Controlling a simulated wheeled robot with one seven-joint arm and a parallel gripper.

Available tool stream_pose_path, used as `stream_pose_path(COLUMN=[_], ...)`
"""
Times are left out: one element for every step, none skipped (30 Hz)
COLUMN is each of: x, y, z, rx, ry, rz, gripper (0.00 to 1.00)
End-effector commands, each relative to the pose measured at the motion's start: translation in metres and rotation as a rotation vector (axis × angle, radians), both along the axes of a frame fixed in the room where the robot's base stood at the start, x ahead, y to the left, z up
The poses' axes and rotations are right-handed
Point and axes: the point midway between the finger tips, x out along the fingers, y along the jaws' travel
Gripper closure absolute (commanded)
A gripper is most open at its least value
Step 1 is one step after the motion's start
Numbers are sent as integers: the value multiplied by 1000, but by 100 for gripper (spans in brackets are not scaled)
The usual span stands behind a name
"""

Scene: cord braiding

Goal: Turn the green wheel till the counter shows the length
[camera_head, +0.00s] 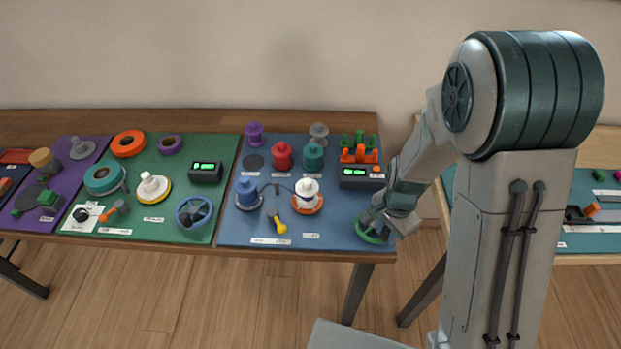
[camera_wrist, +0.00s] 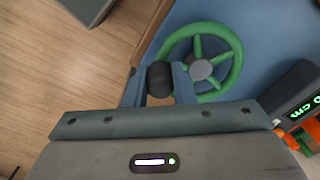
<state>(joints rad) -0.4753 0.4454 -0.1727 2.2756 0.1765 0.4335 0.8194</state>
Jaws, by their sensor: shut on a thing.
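The green wheel (camera_head: 362,233) sits at the front right corner of the blue mat, partly hidden behind my gripper in the head view. In the wrist view the green wheel (camera_wrist: 237,62) shows its rim, spokes and grey hub. My gripper (camera_wrist: 160,82) is shut on the wheel's dark round knob (camera_wrist: 160,76), at the rim's near left side. My gripper (camera_head: 372,222) also shows at the wheel in the head view. The counter (camera_head: 361,177) is a dark box with green lit digits behind the wheel; it also shows in the wrist view (camera_wrist: 297,92), its digits too unclear to read.
A blue spool (camera_head: 248,194), a white spool (camera_head: 307,193) and a yellow-handled tool (camera_head: 279,222) stand or lie left of the wheel. An orange rack (camera_head: 358,155) with green pieces stands behind the counter. A blue wheel (camera_head: 194,212) and another counter (camera_head: 206,172) are on the green mat.

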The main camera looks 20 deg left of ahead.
Motion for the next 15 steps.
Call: stream_pose_path(x=[1,1,1,1,0,-1,-1,-2,-3,-4,-5,-7,-8,-9,-9], y=[1,1,1,2,2,3,4,5,7,9,11,13,14,17,20], z=[0,0,1,1,1,1,1,1,1,1,1,1,1,1,1], rx=[3,2,2,2,2,1,1,1,1,1,2,2,2,2,1], ry=[-3,-3,-3,-3,-3,-2,-2,-2,-2,-2,-1,-1,-1,-1,-2], rz=[-1,1,1,2,2,2,2,2,3,3,4,4,4,4,3], gripper=[100,100,100,100,100,100,100,100,100,100,100,100,100,100,100])
